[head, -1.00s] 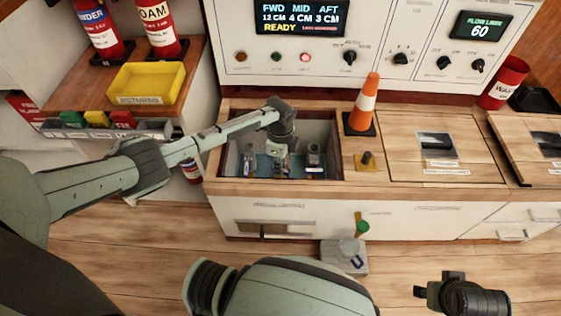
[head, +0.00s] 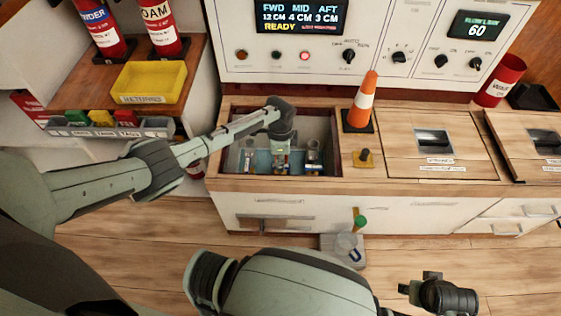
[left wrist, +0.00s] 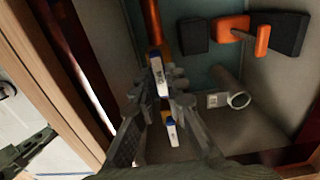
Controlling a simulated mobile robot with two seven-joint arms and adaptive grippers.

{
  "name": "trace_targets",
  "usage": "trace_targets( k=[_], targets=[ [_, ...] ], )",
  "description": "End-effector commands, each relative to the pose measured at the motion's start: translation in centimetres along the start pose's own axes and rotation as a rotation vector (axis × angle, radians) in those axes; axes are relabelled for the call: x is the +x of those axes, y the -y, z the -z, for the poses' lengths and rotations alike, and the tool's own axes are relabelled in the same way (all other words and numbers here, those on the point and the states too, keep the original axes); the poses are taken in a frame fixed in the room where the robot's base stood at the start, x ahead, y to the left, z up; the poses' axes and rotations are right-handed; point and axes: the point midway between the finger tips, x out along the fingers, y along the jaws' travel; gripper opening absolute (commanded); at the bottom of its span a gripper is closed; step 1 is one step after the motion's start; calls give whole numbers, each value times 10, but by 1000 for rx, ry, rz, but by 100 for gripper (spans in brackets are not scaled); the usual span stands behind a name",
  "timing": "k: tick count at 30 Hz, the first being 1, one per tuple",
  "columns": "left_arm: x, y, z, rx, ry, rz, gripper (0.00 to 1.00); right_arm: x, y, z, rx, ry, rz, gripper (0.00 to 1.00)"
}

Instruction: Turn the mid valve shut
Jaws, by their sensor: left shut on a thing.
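The open bay in the counter (head: 335,128) holds a row of valves. One valve (head: 248,158) stands left of my left gripper and another (head: 313,155) stands right of it. My left gripper (head: 281,160) reaches down into the bay at the middle position. In the left wrist view its fingers (left wrist: 163,118) are shut on the mid valve's handle (left wrist: 158,78), which has a white and blue label; the label is too small to read. The fingers hide much of the valve. My right gripper (head: 425,290) hangs low over the floor, away from the bay; its jaw opening is unclear.
The panel display (head: 301,17) reads FWD 12, MID 4, AFT 3 cm and READY. A yellow returns tray (head: 150,83) lies left. A grey block (head: 341,250) sits on the floor.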

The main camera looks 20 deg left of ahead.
Motion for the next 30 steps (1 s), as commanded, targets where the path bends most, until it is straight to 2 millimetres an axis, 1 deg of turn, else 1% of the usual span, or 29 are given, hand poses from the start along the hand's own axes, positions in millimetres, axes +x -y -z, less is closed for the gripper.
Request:
trace_targets(
  k=[4, 5, 9, 10, 17, 21, 23, 26, 30],
  targets=[
    [0, 1, -3, -3, 4, 0, 0, 0, 0, 0, 0, 0, 1, 40],
    [0, 1, -3, -3, 4, 0, 14, 0, 0, 0, 0, 0, 1, 40],
    [0, 1, -2, -2, 3, 0, 32, 0, 0, 0, 0, 1, 1, 40],
    [0, 1, -2, -2, 3, 0, 33, 0, 0, 0, 0, 1, 1, 40],
    [0, 0, -1, -1, 1, 0, 33, -1, 0, 1, 0, -2, -1, 40],
    [-7, 1, -1, 0, -1, 1, 33, -1, -1, 2, 0, -5, -3, 40],
    [-14, 1, 0, 0, -1, 2, 33, -1, -1, 2, 0, -4, -2, 40],
    [-33, 1, -1, 1, -1, 3, 33, -1, -1, 1, 0, -3, -2, 40],
    [-64, 1, -1, 1, -2, 4, 33, -1, -1, 1, 0, -2, -1, 40]
  ],
)
